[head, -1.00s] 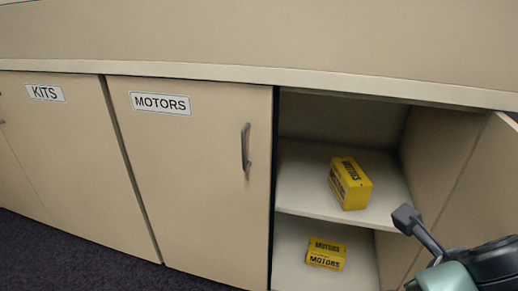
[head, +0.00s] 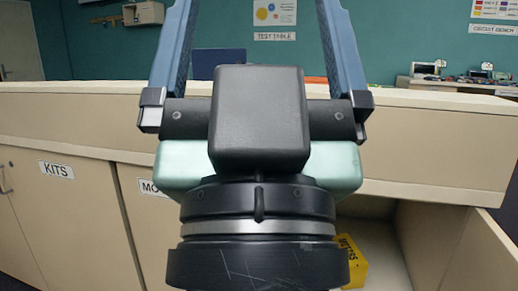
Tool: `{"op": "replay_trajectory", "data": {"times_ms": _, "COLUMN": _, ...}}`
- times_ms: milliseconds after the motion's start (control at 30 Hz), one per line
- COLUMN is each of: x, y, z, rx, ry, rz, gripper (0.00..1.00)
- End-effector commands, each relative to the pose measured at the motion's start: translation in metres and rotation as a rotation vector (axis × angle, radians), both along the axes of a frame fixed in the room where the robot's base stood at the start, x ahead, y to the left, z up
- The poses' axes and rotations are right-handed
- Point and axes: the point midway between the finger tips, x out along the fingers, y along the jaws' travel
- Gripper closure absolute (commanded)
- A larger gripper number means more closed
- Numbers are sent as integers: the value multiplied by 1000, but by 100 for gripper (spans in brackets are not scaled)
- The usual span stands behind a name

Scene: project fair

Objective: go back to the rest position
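My gripper (head: 258,20) stands large and upright in the middle of the head view, close to the camera. Its two blue fingers are wide apart at the visible part, and nothing shows between them. The fingertips run out of the top of the picture. My gripper is in front of the cabinet (head: 85,222) and hides much of it.
A yellow motors box (head: 352,262) shows partly behind my wrist, on a shelf of the open cabinet compartment. The KITS label (head: 56,170) is on a closed door at left. A teal wall (head: 400,35) and a bench with devices (head: 465,82) stand beyond the countertop.

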Motion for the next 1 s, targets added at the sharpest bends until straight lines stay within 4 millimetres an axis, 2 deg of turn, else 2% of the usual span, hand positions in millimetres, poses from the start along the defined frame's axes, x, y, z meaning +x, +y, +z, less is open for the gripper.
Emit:
{"op": "replay_trajectory", "data": {"times_ms": 33, "x": -3, "y": 5, "z": 19, "rx": -19, "ry": -11, "rz": 2, "gripper": 0}}
{"op": "replay_trajectory", "data": {"times_ms": 367, "x": -2, "y": 3, "z": 103, "rx": -11, "ry": -7, "rz": 0, "gripper": 0}}
{"op": "replay_trajectory", "data": {"times_ms": 1000, "x": -1, "y": 3, "z": 301, "rx": -10, "ry": -5, "rz": 1, "gripper": 0}}
